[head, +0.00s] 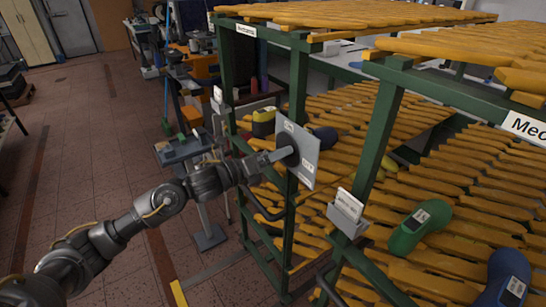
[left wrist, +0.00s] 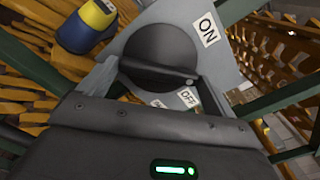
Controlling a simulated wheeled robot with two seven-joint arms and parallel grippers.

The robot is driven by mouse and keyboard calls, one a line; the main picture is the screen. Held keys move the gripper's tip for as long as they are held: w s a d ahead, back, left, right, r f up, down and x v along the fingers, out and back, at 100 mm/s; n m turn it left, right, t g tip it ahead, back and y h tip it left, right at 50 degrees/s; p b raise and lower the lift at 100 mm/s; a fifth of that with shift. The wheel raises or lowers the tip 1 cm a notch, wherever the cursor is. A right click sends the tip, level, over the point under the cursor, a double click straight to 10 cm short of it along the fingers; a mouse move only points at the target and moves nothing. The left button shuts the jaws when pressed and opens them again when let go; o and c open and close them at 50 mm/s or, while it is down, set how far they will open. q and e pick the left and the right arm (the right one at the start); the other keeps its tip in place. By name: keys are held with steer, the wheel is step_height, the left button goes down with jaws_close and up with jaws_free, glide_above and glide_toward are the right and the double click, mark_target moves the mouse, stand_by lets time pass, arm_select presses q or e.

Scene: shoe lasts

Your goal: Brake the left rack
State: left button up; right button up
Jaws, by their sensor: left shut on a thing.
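The left rack (head: 228,75) is a green frame with orange-yellow slatted shelves. A grey plate (head: 306,150) is on its front post and bears a round black knob (head: 288,157). In the left wrist view the knob (left wrist: 160,48) has a raised grip bar, with an ON label (left wrist: 208,29) at upper right and an OFF label (left wrist: 187,97) below. My left gripper (head: 275,157) is shut on the knob, its fingers (left wrist: 158,82) on both sides of the grip bar. Which label the knob points to, I cannot tell. My right gripper is not in view.
A second green rack (head: 378,135) stands to the right, with a green shoe last (head: 420,225) and a blue one (head: 507,280). A yellow-and-blue last (head: 263,122) sits behind the plate. A grey stand (head: 208,235) is left of the rack. The tiled floor (head: 95,130) at left is free.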

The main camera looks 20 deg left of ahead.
arm_select(q)
steer(key=shift+n+p, duration=1.3)
steer(key=shift+n, duration=3.7)
steer(key=o, duration=0.7)
steer(key=b+v, duration=0.3)
steer(key=v, duration=0.8)
steer(key=shift+b, duration=0.4)
steer(key=shift+d, duration=0.1)
